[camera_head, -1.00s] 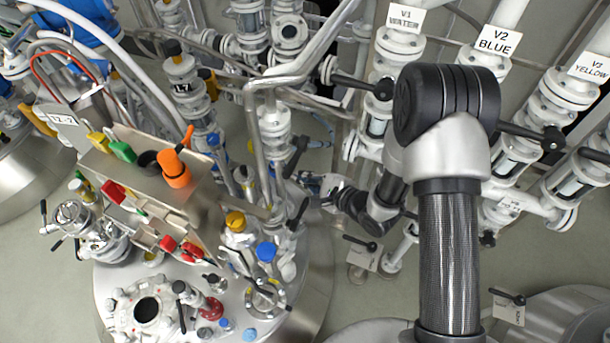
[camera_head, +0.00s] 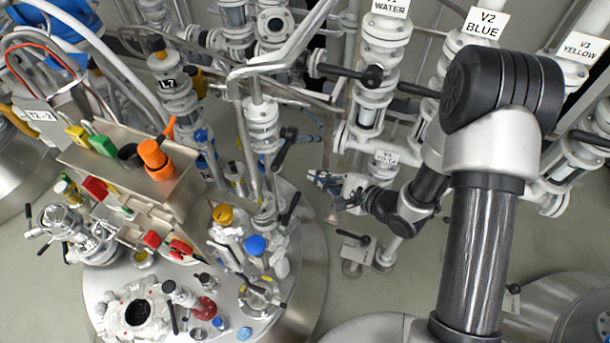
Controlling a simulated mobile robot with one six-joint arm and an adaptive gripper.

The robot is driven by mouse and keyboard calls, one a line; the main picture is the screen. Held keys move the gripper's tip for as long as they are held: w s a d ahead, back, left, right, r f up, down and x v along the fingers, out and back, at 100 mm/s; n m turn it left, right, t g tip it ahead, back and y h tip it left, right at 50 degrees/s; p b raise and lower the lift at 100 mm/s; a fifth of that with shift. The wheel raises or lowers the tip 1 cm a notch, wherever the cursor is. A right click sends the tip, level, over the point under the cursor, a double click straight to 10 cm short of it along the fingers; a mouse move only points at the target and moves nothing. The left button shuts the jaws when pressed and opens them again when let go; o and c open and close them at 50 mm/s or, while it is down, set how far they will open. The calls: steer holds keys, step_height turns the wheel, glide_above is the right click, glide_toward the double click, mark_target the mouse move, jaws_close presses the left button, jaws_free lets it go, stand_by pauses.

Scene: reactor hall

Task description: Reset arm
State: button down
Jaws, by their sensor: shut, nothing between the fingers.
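My arm rises at the right, with its dark elbow (camera_head: 500,88) high up and its forearm folded down and left. My gripper (camera_head: 322,181) is small in the picture, at the middle, pointing left. It is shut and holds nothing. It is in front of the pipework below the V1 WATER line (camera_head: 390,8), to the right of the steel reactor lid. My wrist (camera_head: 400,212) is close to a white flanged pipe; I cannot tell whether they touch.
The reactor lid (camera_head: 275,318) at the lower left carries valves and a tool holder (camera_head: 125,160) with an orange-handled tool (camera_head: 154,155). Valve lines V2 BLUE (camera_head: 486,22) and V3 YELLOW (camera_head: 580,47) stand behind my arm. Floor (camera_head: 400,285) shows between the lid and my arm.

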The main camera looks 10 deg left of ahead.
steer(key=shift+d+r, duration=0.4)
steer(key=shift+d, duration=0.4)
steer(key=w+d+r+n+t+h+b, duration=0.25)
steer(key=w+d+n+h+b, duration=0.3)
steer(key=d, duration=0.35)
steer(key=s+d+r+n+h+b, duration=0.25)
steer(key=d+r+h, duration=0.25)
steer(key=d, duration=0.4)
steer(key=s+d+n+g+h+b, duration=0.1)
steer(key=s+n+g+b, duration=0.3)
steer(key=s, duration=2.1)
steer(key=n+b, duration=0.2)
steer(key=b, duration=0.2)
steer(key=shift+s+d+g, duration=0.15)
steer(key=shift+s+g, duration=0.1)
steer(key=shift+g, duration=0.1)
